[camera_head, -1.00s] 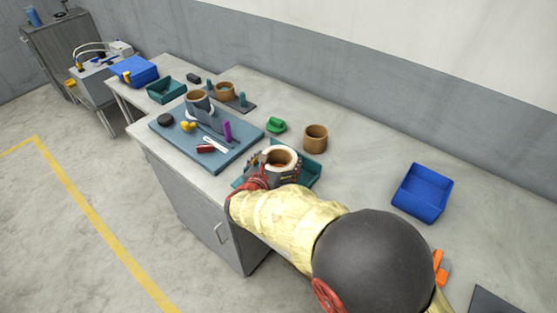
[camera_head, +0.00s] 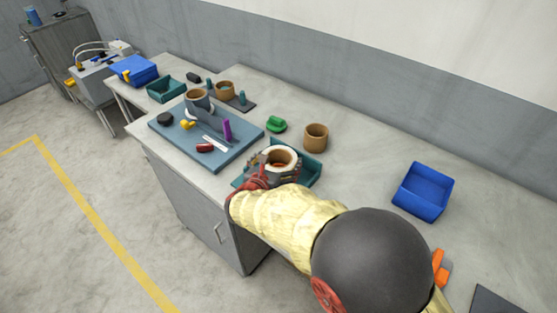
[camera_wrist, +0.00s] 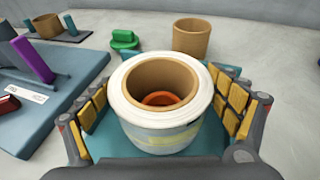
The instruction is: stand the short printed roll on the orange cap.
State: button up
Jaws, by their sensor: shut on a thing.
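The short printed roll (camera_wrist: 160,140) has a white rim, a brown core and a pale side with a yellowish band. It also shows in the head view (camera_head: 281,158), upright over the teal tray (camera_head: 312,175). My gripper (camera_wrist: 165,120) has its yellow-padded fingers on both sides of the roll and is shut on it. The orange cap (camera_wrist: 162,99) shows through the roll's core, low down inside. Its outer part is hidden by the roll, and I cannot tell whether the roll touches it.
A bare brown core (camera_head: 315,137) and a green object (camera_head: 276,125) stand behind the tray. A blue-grey board (camera_head: 165,140) with another roll and small items lies to the left. A blue bin (camera_head: 422,192) stands right, with clear bench between.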

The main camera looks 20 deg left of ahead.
jog(key=shift+f, duration=0.1)
jog(key=o, duration=1.3)
jog(key=shift+o, duration=0.2)
jog(key=shift+f, duration=0.15)
jog(key=shift+s, duration=0.1)
jog(key=shift+s+r, duration=0.3)
jog(key=shift+s, duration=0.2)
jog(key=p+v, duration=0.4)
jog(key=v, duration=0.5)
jog(key=shift+s, duration=0.35)
jog(key=shift+r, duration=0.1)
